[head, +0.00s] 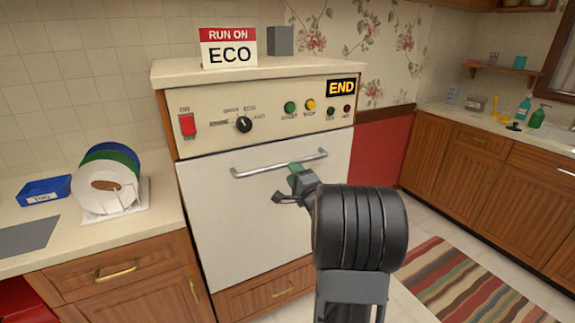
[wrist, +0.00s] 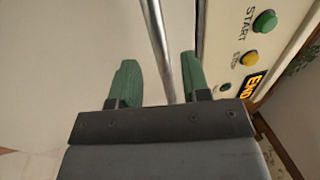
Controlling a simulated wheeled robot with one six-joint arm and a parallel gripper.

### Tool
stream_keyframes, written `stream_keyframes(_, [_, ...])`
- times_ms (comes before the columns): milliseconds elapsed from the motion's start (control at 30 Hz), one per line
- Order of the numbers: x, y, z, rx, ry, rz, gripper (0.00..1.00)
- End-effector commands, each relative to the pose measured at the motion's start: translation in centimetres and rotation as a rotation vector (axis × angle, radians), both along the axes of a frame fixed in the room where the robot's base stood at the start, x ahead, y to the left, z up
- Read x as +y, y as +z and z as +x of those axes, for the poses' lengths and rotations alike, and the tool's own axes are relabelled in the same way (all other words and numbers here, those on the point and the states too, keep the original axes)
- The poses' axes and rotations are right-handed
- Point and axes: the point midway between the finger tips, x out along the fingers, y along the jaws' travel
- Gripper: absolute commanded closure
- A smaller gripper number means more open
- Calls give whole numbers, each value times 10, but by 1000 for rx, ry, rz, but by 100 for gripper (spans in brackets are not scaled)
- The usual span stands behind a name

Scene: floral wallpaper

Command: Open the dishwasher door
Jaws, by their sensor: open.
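The dishwasher's white door (head: 250,220) is closed and upright below its control panel in the head view. A metal bar handle (head: 280,164) runs across the door's upper part. My gripper (head: 292,182) is at the handle, right of its middle. In the wrist view, the handle (wrist: 160,45) passes between the two green fingers of my gripper (wrist: 160,82). The fingers are apart, with a gap on each side of the bar. The door (wrist: 70,60) fills the left of that view. My arm hides part of the door's right side in the head view.
The panel (head: 265,110) has a red switch, a dial, a green and a yellow button, and a lit END display (head: 341,87). A striped rug (head: 465,285) lies right.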

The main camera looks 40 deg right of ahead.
Motion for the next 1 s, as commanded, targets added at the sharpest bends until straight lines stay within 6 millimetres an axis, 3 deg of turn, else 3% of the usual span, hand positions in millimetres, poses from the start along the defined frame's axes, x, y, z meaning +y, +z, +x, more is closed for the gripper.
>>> stream_keyframes(100, [-2,4,19,0,1,0,57])
stream_keyframes(300, [-5,8,40,1,1,0,57])
stream_keyframes(767, [-7,10,48,0,-1,0,57])
stream_keyframes(1000, [-7,10,48,0,-1,-1,78])
